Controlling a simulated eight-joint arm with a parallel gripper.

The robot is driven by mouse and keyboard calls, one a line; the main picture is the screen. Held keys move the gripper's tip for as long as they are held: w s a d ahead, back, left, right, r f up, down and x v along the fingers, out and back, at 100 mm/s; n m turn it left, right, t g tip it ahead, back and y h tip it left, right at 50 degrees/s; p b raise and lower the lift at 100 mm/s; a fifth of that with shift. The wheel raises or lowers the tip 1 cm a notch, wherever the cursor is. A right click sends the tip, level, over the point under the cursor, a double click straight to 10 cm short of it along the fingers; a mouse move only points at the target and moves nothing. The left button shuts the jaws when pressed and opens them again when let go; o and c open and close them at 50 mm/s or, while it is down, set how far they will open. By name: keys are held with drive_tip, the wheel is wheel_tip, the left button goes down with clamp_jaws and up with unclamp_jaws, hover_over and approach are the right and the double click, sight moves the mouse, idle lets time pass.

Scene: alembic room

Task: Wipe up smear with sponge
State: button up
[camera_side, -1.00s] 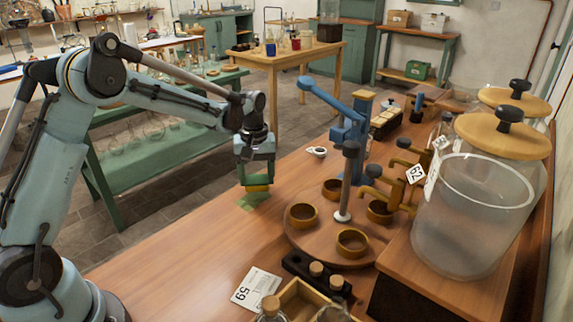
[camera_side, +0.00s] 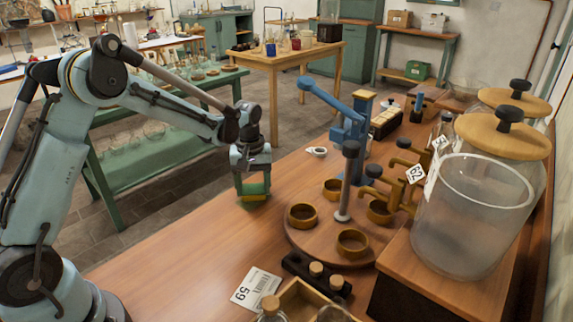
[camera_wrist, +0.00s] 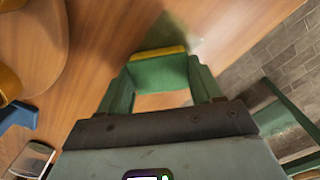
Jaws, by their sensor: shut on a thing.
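My gripper (camera_side: 253,179) is shut on a green and yellow sponge (camera_side: 254,189), low over the wooden bench near its far left edge. In the wrist view the sponge (camera_wrist: 162,74) spans between my two fingers, with its yellow layer at the front. A dull greenish smear (camera_wrist: 186,34) shows on the wood just beyond the sponge. In the side view the sponge and gripper hide most or all of the smear. I cannot tell whether the sponge touches the bench.
Right of my gripper stands a round wooden turntable (camera_side: 318,246) with brass rings and a post. A blue lever device (camera_side: 348,130) is behind it. A label card (camera_side: 257,287) lies in front. Bench left of the turntable is clear.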

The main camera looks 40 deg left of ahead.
drive_tip(key=shift+w, duration=0.8)
drive_tip(key=s, duration=0.2)
drive_tip(key=s+d, duration=0.1)
drive_tip(key=s, duration=0.1)
drive_tip(key=shift+s+d, duration=0.15)
drive_tip(key=shift+s, duration=0.25)
drive_tip(key=shift+w, duration=2.35)
drive_tip(key=shift+s, duration=2.15)
drive_tip(key=shift+w+a, duration=0.25)
drive_tip(key=shift+w, duration=0.45)
drive_tip(key=shift+w+a, duration=0.2)
drive_tip(key=shift+w, duration=0.5)
drive_tip(key=shift+w+a, duration=0.25)
drive_tip(key=shift+w, duration=0.45)
drive_tip(key=s, duration=0.4)
drive_tip(key=shift+w, duration=1.95)
drive_tip(key=shift+s+d, duration=0.2)
drive_tip(key=shift+s, duration=0.5)
drive_tip(key=shift+s+d, duration=0.25)
drive_tip(key=shift+s, duration=0.4)
drive_tip(key=shift+s+d, duration=0.2)
drive_tip(key=shift+s, duration=0.5)
drive_tip(key=shift+s+r, duration=0.15)
wheel_tip(320, 180, up, 8)
